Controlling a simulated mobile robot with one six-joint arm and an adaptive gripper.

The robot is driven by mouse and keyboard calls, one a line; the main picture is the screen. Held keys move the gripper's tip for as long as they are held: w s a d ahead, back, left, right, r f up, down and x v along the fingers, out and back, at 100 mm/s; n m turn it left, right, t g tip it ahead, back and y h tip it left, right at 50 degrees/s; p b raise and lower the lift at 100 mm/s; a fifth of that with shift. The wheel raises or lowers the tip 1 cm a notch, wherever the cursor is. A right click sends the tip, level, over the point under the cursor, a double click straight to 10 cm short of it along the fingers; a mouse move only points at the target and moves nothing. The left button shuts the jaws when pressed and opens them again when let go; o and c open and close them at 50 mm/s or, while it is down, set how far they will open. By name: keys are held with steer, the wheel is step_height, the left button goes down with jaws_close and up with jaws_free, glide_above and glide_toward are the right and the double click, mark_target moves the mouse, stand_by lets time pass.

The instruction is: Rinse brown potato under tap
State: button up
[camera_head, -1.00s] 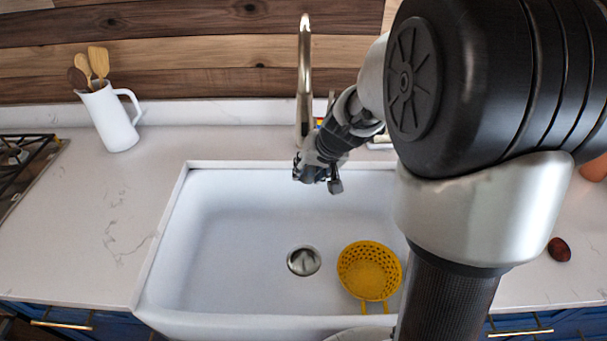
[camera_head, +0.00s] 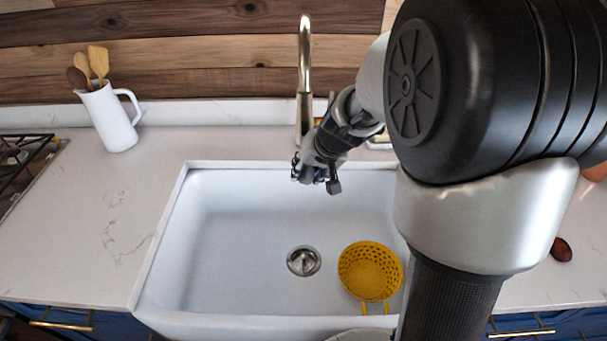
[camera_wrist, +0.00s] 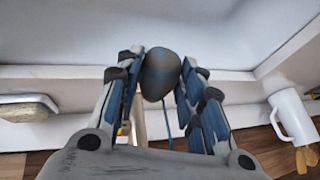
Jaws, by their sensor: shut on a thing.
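My gripper (camera_head: 318,178) is over the back part of the white sink (camera_head: 225,240), just in front of the metal tap (camera_head: 304,80). In the wrist view my gripper (camera_wrist: 160,85) is shut on a dark, rounded potato (camera_wrist: 160,72), held between both fingers. The potato looks brown-grey with a bluish shade there. In the head view the fingers hide most or all of it. A thin bluish line runs below the potato in the wrist view; I cannot tell whether it is water.
A yellow colander (camera_head: 370,270) sits in the sink right of the drain (camera_head: 304,261). A white pitcher (camera_head: 112,118) with wooden utensils stands on the left counter. A reddish-brown oval item (camera_head: 561,250) lies on the right counter. A sponge-like item (camera_wrist: 28,108) shows in the wrist view.

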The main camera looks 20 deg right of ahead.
steer(key=shift+d, duration=0.2)
steer(key=shift+s+d+b, duration=0.15)
steer(key=shift+s+b, duration=0.3)
steer(key=shift+s, duration=0.1)
steer(key=s+d+b, duration=0.1)
steer(key=s, duration=0.5)
steer(key=shift+s+b, duration=0.35)
steer(key=shift+b, duration=0.05)
stand_by(0.9)
steer(key=s+d+r+p, duration=0.1)
steer(key=s+r, duration=0.3)
steer(key=s, duration=0.1)
stand_by(0.4)
